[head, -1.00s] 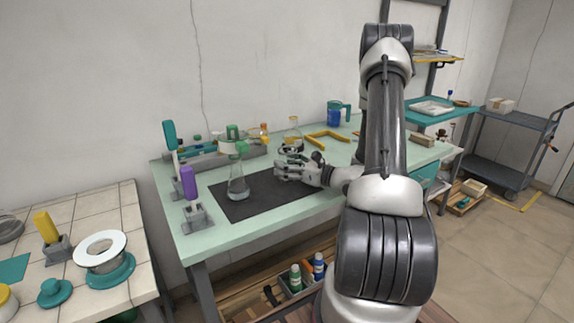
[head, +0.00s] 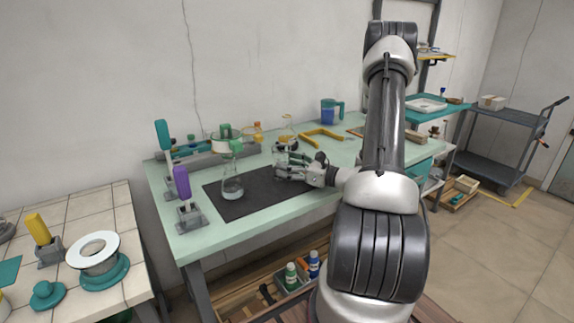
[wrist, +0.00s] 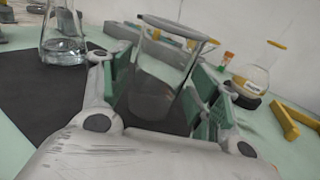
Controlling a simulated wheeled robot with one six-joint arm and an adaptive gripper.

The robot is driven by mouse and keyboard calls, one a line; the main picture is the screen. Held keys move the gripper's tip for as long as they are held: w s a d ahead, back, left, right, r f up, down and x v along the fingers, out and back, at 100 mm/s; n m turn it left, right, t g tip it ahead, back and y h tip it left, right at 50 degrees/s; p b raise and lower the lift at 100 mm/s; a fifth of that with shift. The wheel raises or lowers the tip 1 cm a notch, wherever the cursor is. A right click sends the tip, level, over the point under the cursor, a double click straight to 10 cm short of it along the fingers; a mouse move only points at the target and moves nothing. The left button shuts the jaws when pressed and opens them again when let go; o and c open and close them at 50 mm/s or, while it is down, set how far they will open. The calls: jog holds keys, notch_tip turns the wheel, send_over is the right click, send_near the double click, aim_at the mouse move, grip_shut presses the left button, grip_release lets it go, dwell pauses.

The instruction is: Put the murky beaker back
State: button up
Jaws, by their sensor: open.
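The murky beaker (wrist: 157,78) is a clear glass with a dark rim and greyish contents. In the wrist view it is between the two fingers of my gripper (wrist: 163,88), tilted in the picture. My gripper is open around it, and I cannot tell whether either green pad touches the glass. In the head view my gripper (head: 284,168) is low over the right part of the black mat (head: 238,204) and largely hides the beaker. A conical flask (head: 232,185) with clear liquid stands on the mat, left of my gripper.
A round flask (wrist: 252,80) and a yellow angled bracket (wrist: 296,120) are beyond the beaker, to the right. A purple-handled tool (head: 183,185) stands at the bench's left edge. A blue jug (head: 331,111) is at the back. The front strip of bench is clear.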

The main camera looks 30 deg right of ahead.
jog(key=shift+v, duration=2.55)
jog(key=v, duration=1.2)
jog(key=s+a+r+n+g+y, duration=0.1)
jog(key=s+a+r+n+g, duration=0.2)
jog(key=a+r+n+g, duration=0.35)
jog(key=s+a+r+n+g+y, duration=0.1)
jog(key=s+a+r+n+g, duration=0.2)
jog(key=a+n+g, duration=0.55)
jog(key=s+a+r+n+t+h, duration=0.1)
jog(key=s+r+n+h, duration=0.2)
jog(key=r+n+h, duration=0.2)
jog(key=s+r+n+t+h, duration=0.2)
jog(key=s+r+n+h, duration=0.2)
jog(key=n, duration=0.6)
jog(key=shift+a+r+t+h, duration=0.35)
jog(key=shift+r+h, duration=0.2)
jog(key=shift+h, duration=0.15)
